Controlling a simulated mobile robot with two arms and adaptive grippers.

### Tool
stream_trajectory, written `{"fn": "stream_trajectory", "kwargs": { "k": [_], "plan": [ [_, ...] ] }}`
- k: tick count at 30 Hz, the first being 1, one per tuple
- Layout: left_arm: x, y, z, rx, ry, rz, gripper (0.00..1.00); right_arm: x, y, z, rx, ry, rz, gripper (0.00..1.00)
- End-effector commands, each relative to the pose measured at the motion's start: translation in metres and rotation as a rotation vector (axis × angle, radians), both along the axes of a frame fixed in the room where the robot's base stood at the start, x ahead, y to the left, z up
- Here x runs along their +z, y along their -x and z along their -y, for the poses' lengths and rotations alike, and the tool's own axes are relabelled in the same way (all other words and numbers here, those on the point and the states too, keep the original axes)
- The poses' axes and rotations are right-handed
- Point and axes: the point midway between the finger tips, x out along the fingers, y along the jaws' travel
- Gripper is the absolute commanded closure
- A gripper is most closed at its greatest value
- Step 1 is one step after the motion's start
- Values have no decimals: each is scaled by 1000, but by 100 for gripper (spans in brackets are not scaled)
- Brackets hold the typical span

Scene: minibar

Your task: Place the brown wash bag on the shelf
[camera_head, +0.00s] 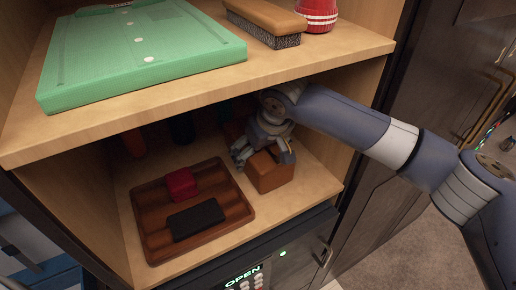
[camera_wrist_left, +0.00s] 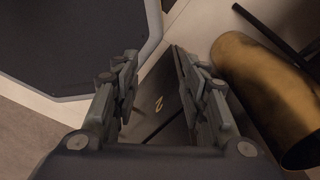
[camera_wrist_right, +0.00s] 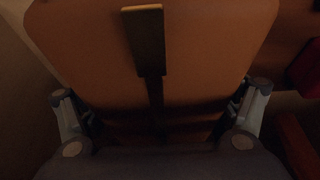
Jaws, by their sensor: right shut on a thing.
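The brown wash bag (camera_head: 268,173) is inside the lower shelf compartment, at the right end of the shelf board (camera_head: 313,192). My right gripper (camera_head: 262,150) is shut on the bag from above and behind. In the right wrist view the brown bag (camera_wrist_right: 150,50) fills the space between the two fingers, with a dark strap or zip tab (camera_wrist_right: 146,40) down its middle. Whether the bag's underside touches the board is hard to tell. My left gripper (camera_wrist_left: 160,95) shows only in the left wrist view; its fingers are apart, with nothing clearly held.
A brown wooden tray (camera_head: 150,222) with a red box (camera_head: 181,184) and a black box (camera_head: 196,219) lies left of the bag. Dark bottles (camera_head: 182,130) stand behind. The upper shelf (camera_head: 180,90) overhangs, holding a green case (camera_head: 140,50) and a brush (camera_head: 266,20).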

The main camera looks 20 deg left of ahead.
Motion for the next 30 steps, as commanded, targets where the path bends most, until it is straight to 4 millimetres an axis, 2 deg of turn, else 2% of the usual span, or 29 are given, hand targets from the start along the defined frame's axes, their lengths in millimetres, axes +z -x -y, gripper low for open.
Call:
{"fn": "stream_trajectory", "kwargs": {
  "k": [8, 9, 10, 24, 26, 30],
  "plan": [
    [0, -7, 1, 0, 2, 10, 60, -1, 0, 0, 0, -2, 1, 55],
    [0, -8, 1, 0, 2, 12, 60, -2, 0, 0, 0, 0, 0, 8],
    [0, -9, 1, 0, 2, 14, 60, -2, 0, 0, 0, 0, 0, 1],
    [0, -12, 2, -1, 3, 18, 60, 0, 0, 0, 1, 0, 1, 0],
    [-1, -11, 2, -1, 3, 18, 60, 3, 1, 1, 0, -1, 0, 0],
    [-7, -11, 2, -1, 3, 17, 60, 21, 6, 6, 1, -3, 2, 0]
  ]
}}
